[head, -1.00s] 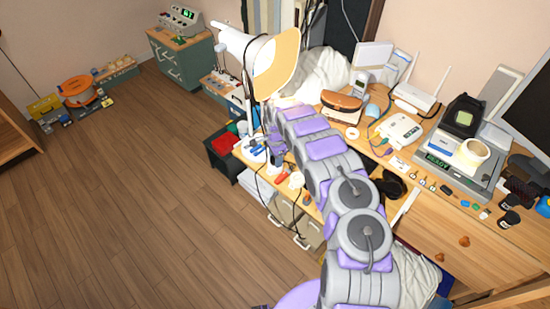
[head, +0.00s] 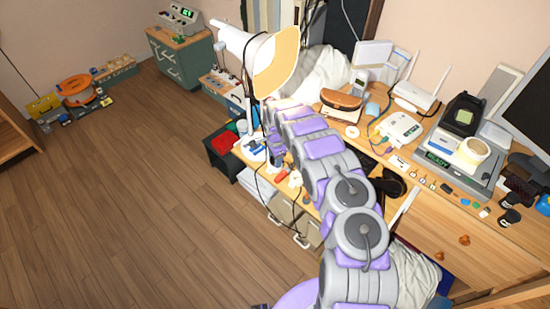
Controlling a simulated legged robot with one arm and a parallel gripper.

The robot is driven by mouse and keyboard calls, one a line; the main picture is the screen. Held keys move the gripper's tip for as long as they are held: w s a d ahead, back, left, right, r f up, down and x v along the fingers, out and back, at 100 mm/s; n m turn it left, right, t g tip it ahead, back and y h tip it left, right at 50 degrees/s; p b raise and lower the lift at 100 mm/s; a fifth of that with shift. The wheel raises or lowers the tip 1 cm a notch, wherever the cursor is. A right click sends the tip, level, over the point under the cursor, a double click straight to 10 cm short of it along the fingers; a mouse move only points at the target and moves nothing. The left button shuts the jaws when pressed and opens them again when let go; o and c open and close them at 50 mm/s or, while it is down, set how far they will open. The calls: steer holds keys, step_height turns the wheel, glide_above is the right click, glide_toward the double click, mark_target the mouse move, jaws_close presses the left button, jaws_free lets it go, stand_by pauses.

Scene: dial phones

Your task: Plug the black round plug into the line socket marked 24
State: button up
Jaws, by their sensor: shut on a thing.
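My gripper (head: 273,148) is at the far end of my purple and grey arm, by the lamp at the desk's left end. It is dark, small and partly hidden by the arm. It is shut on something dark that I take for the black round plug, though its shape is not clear. A thin black cord (head: 260,190) hangs below this area and loops over the desk's front edge. A panel with several upright pegs or jacks (head: 222,86) stands left of the lamp. The number 24 is not readable anywhere, so I cannot tell which socket is marked with it.
The desk lamp (head: 273,62) stands close beside my gripper. A brown case (head: 342,100), a white router (head: 412,97) and a grey device with a tape roll (head: 462,152) are on the desk. A black bin with red contents (head: 223,140) is below.

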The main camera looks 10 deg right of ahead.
steer(key=o, duration=1.1)
step_height(320, 180, up, 8)
steer(key=shift+w+f+p, duration=0.1)
steer(key=shift+f+p, duration=0.15)
steer(key=shift+p, duration=0.8)
steer(key=shift+f, duration=0.1)
